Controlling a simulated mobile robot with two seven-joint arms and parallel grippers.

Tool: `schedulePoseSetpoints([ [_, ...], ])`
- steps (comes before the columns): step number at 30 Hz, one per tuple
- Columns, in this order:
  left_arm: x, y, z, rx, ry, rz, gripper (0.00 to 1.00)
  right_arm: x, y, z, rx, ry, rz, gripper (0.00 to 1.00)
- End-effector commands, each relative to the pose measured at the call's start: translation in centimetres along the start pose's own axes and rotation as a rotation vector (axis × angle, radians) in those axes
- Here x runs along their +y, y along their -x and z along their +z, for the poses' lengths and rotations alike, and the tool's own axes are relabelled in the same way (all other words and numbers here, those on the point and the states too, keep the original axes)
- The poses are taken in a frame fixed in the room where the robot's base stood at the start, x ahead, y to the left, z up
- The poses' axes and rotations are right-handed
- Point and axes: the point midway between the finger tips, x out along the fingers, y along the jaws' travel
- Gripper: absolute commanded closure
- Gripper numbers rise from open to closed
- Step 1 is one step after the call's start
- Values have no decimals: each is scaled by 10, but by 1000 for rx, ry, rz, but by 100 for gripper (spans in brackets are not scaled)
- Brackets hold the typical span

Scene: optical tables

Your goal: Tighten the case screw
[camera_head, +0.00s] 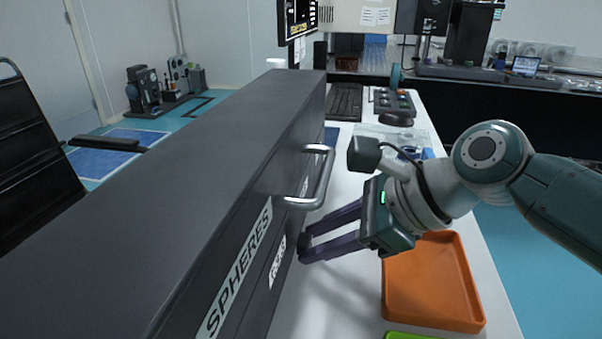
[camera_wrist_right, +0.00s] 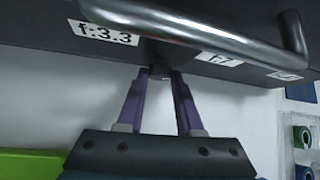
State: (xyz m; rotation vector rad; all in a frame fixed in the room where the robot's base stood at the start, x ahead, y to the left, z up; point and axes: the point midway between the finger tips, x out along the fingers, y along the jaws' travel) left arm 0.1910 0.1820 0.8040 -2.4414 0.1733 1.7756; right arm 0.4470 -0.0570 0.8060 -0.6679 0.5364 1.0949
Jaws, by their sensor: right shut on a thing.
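The long dark grey case (camera_head: 215,150) fills the left and middle of the head view, with a white SPHERES label and a metal handle (camera_head: 322,178) on its side. My right gripper (camera_head: 304,247) reaches its purple fingers to the case side, below the handle. In the wrist view the fingertips (camera_wrist_right: 161,76) are closed together on a small dark piece, the case screw (camera_wrist_right: 160,70), at the case's lower edge. The fingertips hide most of the screw, so its seating cannot be told. My left gripper is in neither view.
An orange tray (camera_head: 435,285) lies on the white table under my right wrist, with a green tray (camera_head: 408,335) in front. A keyboard (camera_head: 345,101) and a control box (camera_head: 394,104) stand farther back. A black chair (camera_head: 35,150) is at the left.

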Motion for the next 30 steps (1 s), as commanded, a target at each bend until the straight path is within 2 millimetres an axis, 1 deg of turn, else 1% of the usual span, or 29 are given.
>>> schedulePoseSetpoints([
  [1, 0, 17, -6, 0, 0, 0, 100, 1, 6, 6, 0, 14, -14, 100],
  [3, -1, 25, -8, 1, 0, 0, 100, 2, 4, 5, -1, 45, -43, 100],
  [8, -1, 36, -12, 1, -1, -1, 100, 4, 2, 3, -2, 127, -126, 100],
  [18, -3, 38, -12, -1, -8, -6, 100, 7, -2, -1, -2, 277, -277, 100],
  [30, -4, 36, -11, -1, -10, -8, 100, 7, -2, 0, -3, 334, -334, 100],
])
